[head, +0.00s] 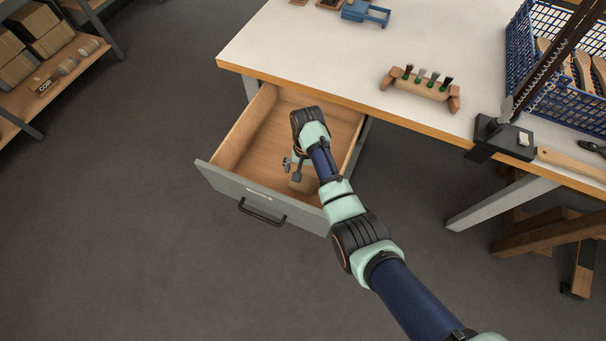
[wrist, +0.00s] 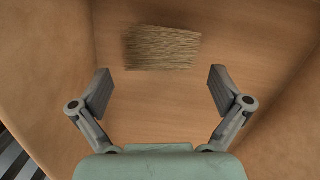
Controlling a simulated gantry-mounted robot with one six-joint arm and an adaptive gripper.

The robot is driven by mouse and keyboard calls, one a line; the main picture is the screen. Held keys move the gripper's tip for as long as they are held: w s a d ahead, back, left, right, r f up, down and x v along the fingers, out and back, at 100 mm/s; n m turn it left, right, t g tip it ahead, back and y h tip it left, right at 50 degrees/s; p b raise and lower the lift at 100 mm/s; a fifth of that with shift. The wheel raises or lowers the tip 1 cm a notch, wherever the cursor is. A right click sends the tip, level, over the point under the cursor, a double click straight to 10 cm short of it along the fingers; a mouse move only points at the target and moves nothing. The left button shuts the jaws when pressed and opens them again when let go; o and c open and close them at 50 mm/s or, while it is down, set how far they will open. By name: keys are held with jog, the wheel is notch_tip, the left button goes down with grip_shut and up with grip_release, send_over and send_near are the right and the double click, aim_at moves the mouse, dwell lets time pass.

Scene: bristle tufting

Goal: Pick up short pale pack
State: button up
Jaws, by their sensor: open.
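The short pale pack (wrist: 162,48) is a bundle of straw-coloured bristles lying flat on the drawer floor, near the top middle of the wrist view. In the head view a tan piece of it (head: 304,184) shows in the drawer, partly hidden by my arm. My gripper (wrist: 160,88) is open and empty, its two fingers spread wider than the pack. The pack lies beyond the fingertips in the wrist view, apart from them. In the head view my gripper (head: 292,171) points down inside the drawer.
The wooden drawer (head: 235,134) is pulled out from the white-topped bench (head: 310,50), and its walls stand close around my gripper. On the bench are a wooden holder with several tufts (head: 425,89), a blue crate (head: 517,45) and a black stand (head: 500,138).

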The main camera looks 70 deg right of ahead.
aim_at(304, 182)
jog(key=f+b, duration=0.1)
jog(key=f, duration=0.1)
jog(key=f+b, duration=0.2)
jog(key=a+f+b, duration=0.1)
jog(key=f, duration=0.2)
jog(key=shift+r, duration=0.1)
jog(key=c, duration=1)
jog(key=shift+o, duration=0.2)
notch_tip(304, 182, up, 20)
jog(key=p, duration=1.1)
